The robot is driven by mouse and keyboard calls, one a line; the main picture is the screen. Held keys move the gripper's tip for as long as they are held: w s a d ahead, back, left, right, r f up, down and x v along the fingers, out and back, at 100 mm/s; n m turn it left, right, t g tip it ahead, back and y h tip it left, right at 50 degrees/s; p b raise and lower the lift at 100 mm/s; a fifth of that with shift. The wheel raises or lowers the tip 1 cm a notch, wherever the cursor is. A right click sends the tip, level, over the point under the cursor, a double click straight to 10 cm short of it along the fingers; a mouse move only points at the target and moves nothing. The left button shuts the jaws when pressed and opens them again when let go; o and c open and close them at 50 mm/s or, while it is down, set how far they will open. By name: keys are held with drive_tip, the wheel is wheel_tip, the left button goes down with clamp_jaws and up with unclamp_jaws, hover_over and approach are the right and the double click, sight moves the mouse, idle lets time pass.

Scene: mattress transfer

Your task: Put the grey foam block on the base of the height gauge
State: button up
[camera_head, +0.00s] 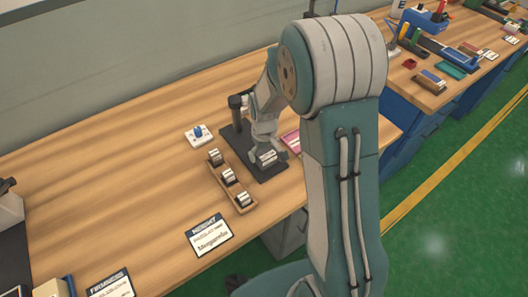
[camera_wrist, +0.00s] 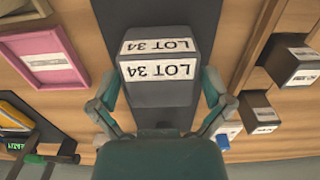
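The grey foam block (camera_wrist: 158,92) carries "LOT 34" labels and sits between the two fingers of my gripper (camera_wrist: 160,88) in the wrist view. The fingers lie close against its sides and appear shut on it. In the head view the block (camera_head: 267,158) is over the dark base plate of the height gauge (camera_head: 270,174), under my gripper (camera_head: 265,140). I cannot tell whether its underside touches the plate. The gauge's black column (camera_head: 236,107) stands at the plate's far end. The base plate (camera_wrist: 205,18) also shows behind the block in the wrist view.
A wooden tray (camera_head: 221,180) with three dark labelled blocks lies just left of the base. A pink-framed card (camera_head: 291,141) is at its right. A blue-and-white item (camera_head: 198,134) and a height card (camera_head: 210,235) lie nearby. The bench at left is largely clear.

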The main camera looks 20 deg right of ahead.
sight(264, 151)
wheel_tip(264, 151, up, 12)
drive_tip(key=s+r+m+t, duration=0.1)
drive_tip(key=s+r+t, duration=0.1)
drive_tip(key=s+r, duration=0.4)
drive_tip(key=s+r+m+t, duration=0.2)
drive_tip(key=s+r, duration=0.5)
drive_tip(key=s, duration=0.8)
drive_tip(key=shift+m+t, duration=0.3)
drive_tip(key=shift+t, duration=0.5)
